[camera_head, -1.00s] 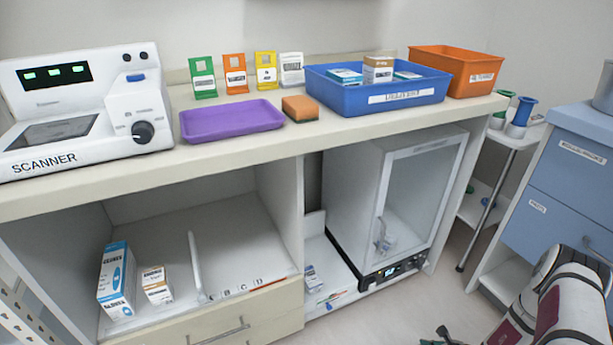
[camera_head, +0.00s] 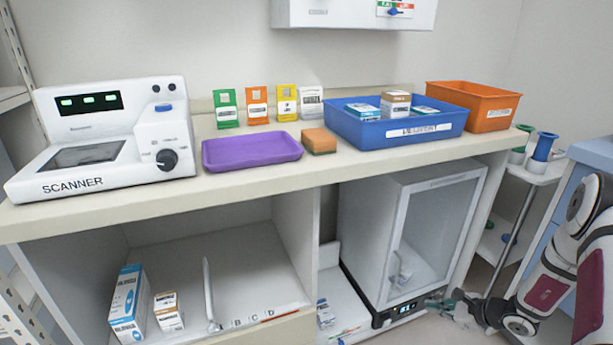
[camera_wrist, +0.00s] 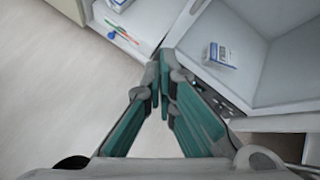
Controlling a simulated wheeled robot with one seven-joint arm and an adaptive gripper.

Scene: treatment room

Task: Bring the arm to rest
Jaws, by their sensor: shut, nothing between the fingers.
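My gripper (camera_wrist: 165,85) has teal finger pads and is shut with nothing between the fingertips. In the head view my gripper (camera_head: 452,298) is low at the right, in front of the bottom of the glass-fronted cabinet (camera_head: 432,235). My arm comes in from the right edge, bent low beside the counter. In the wrist view the fingers point toward the cabinet's lower front and the floor. A small white and blue box (camera_wrist: 218,55) lies inside the cabinet, apart from the fingers.
The counter (camera_head: 120,205) carries a scanner (camera_head: 100,140), a purple tray (camera_head: 252,150), a sponge (camera_head: 320,140), a blue bin (camera_head: 400,133) and an orange bin (camera_head: 490,105). A small trolley (camera_head: 535,172) stands at the right. Floor (camera_wrist: 60,90) is clear left of the fingers.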

